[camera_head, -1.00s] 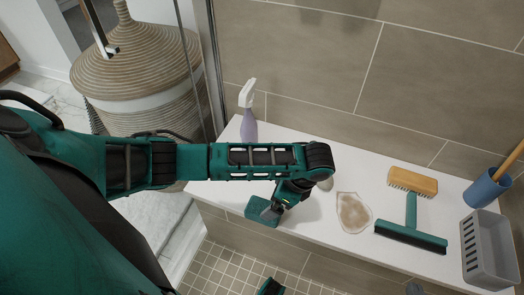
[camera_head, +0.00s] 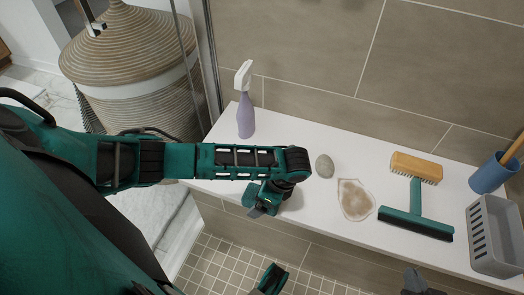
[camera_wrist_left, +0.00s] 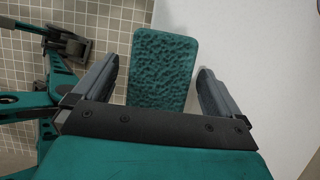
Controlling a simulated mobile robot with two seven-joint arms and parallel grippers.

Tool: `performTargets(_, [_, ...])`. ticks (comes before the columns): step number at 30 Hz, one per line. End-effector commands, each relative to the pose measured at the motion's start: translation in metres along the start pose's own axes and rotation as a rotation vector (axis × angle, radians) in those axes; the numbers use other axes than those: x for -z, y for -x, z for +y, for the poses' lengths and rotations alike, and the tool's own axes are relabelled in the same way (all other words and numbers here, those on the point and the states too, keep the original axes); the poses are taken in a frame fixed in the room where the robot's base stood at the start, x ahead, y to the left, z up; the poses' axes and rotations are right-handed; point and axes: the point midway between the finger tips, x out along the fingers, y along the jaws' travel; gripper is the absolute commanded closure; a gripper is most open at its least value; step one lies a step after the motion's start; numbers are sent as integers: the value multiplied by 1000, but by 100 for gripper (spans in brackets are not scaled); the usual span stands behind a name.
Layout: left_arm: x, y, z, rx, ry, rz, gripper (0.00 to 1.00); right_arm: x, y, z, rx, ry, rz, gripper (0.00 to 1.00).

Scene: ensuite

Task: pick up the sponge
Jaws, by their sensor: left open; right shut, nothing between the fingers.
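The sponge (camera_wrist_left: 165,62) is a teal, rough-faced block with rounded corners. In the left wrist view it shows between the two grey fingers of my open left gripper (camera_wrist_left: 158,85), its near end hidden by the gripper body. It lies at the bench's front edge. In the head view only a bit of the sponge (camera_head: 251,192) shows, because my left gripper (camera_head: 262,209) is over it. I cannot tell whether the fingers touch it. My right gripper (camera_head: 412,277) is shut and empty at the bottom of the head view, in front of the bench.
On the white bench (camera_head: 300,205) stand a purple spray bottle (camera_head: 246,115), a grey stone (camera_head: 324,166), a brown stain (camera_head: 355,200), a wooden brush (camera_head: 415,166), a teal squeegee (camera_head: 416,222), a blue cup (camera_head: 490,175) and a grey basket (camera_head: 495,235). A woven hamper (camera_head: 135,75) stands left.

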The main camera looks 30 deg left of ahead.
Motion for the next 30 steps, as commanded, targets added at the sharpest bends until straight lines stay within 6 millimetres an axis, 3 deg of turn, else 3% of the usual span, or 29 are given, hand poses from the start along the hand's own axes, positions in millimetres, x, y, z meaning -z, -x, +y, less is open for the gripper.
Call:
performTargets(23, [2,-4,0,0,0,0,1,0,2,0,1,7,-6,100])
performTargets(30, [2,-4,0,0,0,0,23,0,2,1,0,7,-6,100])
